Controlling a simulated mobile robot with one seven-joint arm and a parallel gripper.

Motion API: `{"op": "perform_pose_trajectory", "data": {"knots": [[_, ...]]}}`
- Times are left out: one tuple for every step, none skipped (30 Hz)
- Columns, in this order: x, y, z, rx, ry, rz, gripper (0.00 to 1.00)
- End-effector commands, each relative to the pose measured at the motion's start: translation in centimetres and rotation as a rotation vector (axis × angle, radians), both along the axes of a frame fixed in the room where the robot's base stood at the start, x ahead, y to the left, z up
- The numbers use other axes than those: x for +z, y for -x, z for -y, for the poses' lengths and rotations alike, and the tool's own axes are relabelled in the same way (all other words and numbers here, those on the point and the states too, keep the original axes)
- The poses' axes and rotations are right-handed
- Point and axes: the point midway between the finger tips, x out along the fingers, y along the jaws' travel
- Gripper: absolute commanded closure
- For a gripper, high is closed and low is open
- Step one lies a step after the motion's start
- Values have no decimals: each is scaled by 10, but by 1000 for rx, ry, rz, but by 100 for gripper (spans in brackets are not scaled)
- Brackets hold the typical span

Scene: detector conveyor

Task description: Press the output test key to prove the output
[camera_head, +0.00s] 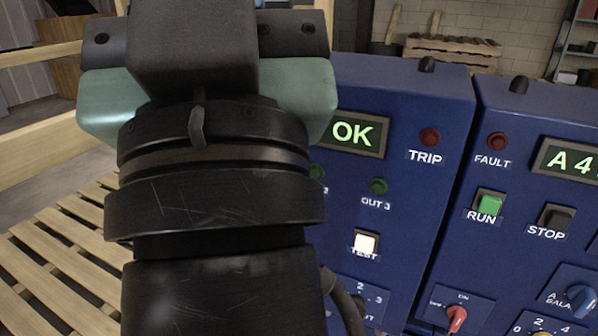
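The test key is a white square button (366,242) labelled TEST, low on the left blue control cabinet (408,220). Above it are a dark green OUT 3 lamp (378,185) and another green lamp (317,170), partly hidden by my arm. The display (354,133) above them reads OK in green. A dark red TRIP lamp (429,137) is to its right. My gripper (208,90), seen from behind, is up and left of the key, apart from it in the picture. Its fingertips are hidden, so I cannot tell their opening.
A second blue cabinet (510,190) stands at right with a green RUN key (490,204), a black STOP key (556,220) and a red FAULT lamp (496,140). A red knob (456,318) and a blue knob (580,299) sit low. A wooden pallet (45,250) lies left.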

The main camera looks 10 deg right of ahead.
Motion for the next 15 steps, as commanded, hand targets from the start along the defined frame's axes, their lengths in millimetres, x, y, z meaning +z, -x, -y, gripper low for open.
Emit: {"op": "perform_pose_trajectory", "data": {"knots": [[0, 0, 0, 0, 0, 0, 73], [0, 0, 0, 0, 0, 0, 78], [0, 0, 0, 0, 0, 0, 85], [0, 0, 0, 0, 0, 0, 91], [0, 0, 0, 0, 0, 0, 96], [0, 0, 0, 0, 0, 0, 100], [0, 0, 0, 0, 0, 0, 100], [0, 0, 0, 0, 0, 0, 100], [0, 0, 0, 0, 0, 0, 100], [0, 0, 0, 0, 0, 0, 100], [0, 0, 0, 0, 0, 0, 100], [0, 0, 0, 0, 0, 0, 100], [0, 0, 0, 0, 0, 0, 100], [0, 0, 0, 0, 0, 0, 100], [0, 0, 0, 0, 0, 0, 100]]}}
